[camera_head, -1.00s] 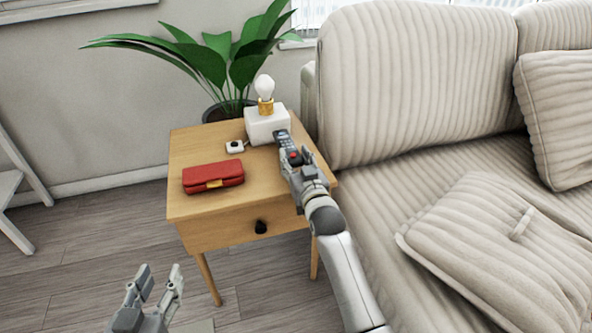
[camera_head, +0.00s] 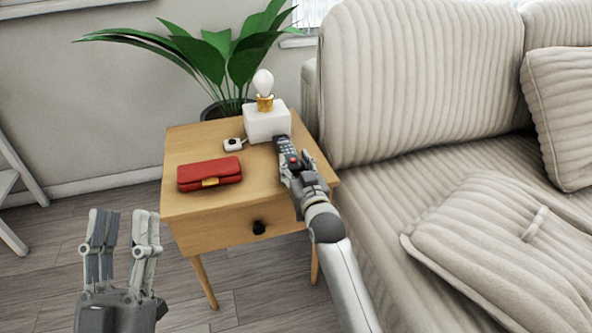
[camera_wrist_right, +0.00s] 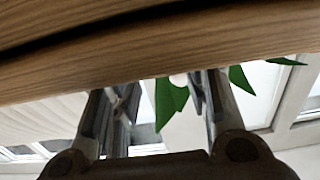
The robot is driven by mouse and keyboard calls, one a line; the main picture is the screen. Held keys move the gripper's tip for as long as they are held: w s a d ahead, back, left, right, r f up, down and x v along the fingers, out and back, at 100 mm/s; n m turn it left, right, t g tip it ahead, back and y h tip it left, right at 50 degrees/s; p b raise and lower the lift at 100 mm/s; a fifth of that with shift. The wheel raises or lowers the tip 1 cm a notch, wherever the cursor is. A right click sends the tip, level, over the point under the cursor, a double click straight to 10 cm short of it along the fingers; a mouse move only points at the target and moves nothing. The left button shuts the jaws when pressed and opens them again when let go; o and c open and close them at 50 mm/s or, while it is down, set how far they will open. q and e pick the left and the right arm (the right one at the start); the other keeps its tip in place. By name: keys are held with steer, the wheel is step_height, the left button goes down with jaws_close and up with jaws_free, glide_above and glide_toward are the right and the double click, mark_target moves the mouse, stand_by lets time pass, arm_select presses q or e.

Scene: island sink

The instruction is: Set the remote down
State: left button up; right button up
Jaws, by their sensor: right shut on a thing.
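The remote (camera_head: 284,147) is dark grey with small buttons and a red spot. It is at the right side of the wooden side table, its far end close to the white lamp base. My right gripper (camera_head: 294,166) is shut on the remote's near end. I cannot tell whether the remote touches the tabletop. In the right wrist view the two fingers of my right gripper (camera_wrist_right: 160,98) show below a wooden edge, and I cannot make out the remote there. My left gripper (camera_head: 123,228) is open and empty, in front of the table at the lower left.
The side table (camera_head: 195,207) carries a red wallet (camera_head: 209,174), a small white device (camera_head: 233,145) and a white lamp (camera_head: 266,122). A sofa (camera_head: 420,90) stands close on the right, a plant (camera_head: 225,62) behind. The tabletop's front middle is clear.

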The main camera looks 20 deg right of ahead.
arm_select(q)
steer(key=shift+s+a+r+t+h, duration=0.1)
steer(key=shift+s+r+t+h, duration=0.4)
steer(key=shift+s+r+t, duration=0.6)
arm_select(e)
steer(key=shift+f, duration=0.3)
arm_select(q)
steer(key=shift+r, duration=0.1)
arm_select(e)
steer(key=shift+f, duration=0.15)
steer(key=o, duration=1.1)
arm_select(q)
steer(key=shift+s, duration=0.1)
